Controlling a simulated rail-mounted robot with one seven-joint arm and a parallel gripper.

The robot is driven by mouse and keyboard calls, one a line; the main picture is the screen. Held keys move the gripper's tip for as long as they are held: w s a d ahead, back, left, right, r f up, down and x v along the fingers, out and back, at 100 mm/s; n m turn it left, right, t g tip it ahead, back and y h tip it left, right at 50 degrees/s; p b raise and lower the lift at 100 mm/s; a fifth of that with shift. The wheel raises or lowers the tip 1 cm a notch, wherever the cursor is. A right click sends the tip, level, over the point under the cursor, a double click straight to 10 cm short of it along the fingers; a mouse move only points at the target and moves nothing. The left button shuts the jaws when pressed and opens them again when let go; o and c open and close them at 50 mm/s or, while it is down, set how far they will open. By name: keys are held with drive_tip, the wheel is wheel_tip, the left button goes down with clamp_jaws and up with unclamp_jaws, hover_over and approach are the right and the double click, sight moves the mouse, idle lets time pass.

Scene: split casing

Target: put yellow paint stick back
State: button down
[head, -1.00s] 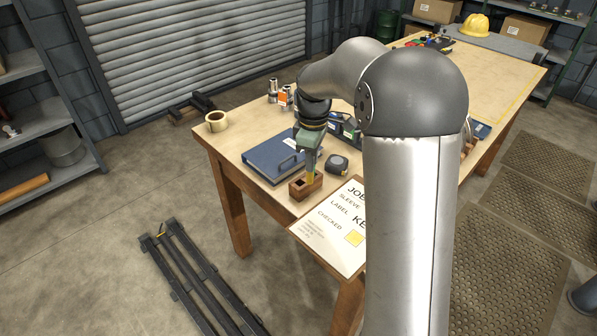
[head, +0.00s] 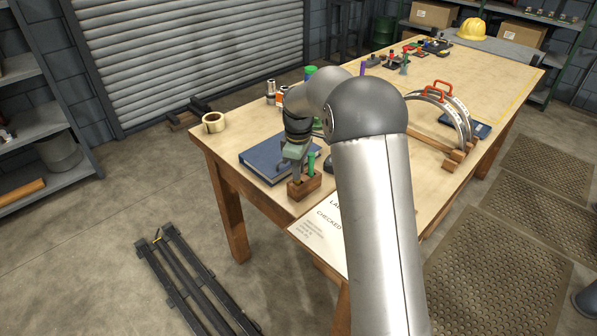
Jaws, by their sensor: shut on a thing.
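A small wooden block holder (head: 304,188) stands on the bench's near edge, beside a blue binder. A green stick (head: 311,163) stands upright in it, on the right side. My gripper (head: 295,172) points down just above the left part of the holder. It is shut on the yellow paint stick, which the jaws and the small picture almost wholly hide. I cannot tell whether the stick's lower end is inside a hole or just above it.
The blue binder (head: 266,158) lies left of the holder, close to my gripper. A tape roll (head: 213,122) sits at the bench's left corner. A printed sheet (head: 318,228) lies at the front edge. A split casing ring (head: 455,112) stands farther right. My arm hides the bench's middle.

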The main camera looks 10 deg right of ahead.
drive_tip(key=c, duration=1.3)
unclamp_jaws()
drive_tip(key=shift+s+f, duration=0.1)
drive_tip(key=shift+f, duration=0.5)
drive_tip(key=r, duration=0.6)
drive_tip(key=r+b, duration=0.1)
drive_tip(key=r, duration=0.5)
drive_tip(key=shift+w, duration=0.2)
drive_tip(key=shift+r, duration=0.3)
drive_tip(key=shift+s+r, duration=0.1)
drive_tip(key=shift+s, duration=0.15)
drive_tip(key=s+f+m, duration=0.2)
drive_tip(key=s+m, duration=0.2)
drive_tip(key=s, duration=0.8)
drive_tip(key=s+f+m, duration=0.2)
drive_tip(key=s+m, duration=0.2)
drive_tip(key=s, duration=0.8)
drive_tip(key=s+f+m, duration=0.3)
drive_tip(key=s, duration=0.8)
drive_tip(key=shift+s+m+t, duration=0.3)
drive_tip(key=shift+s+m, duration=0.1)
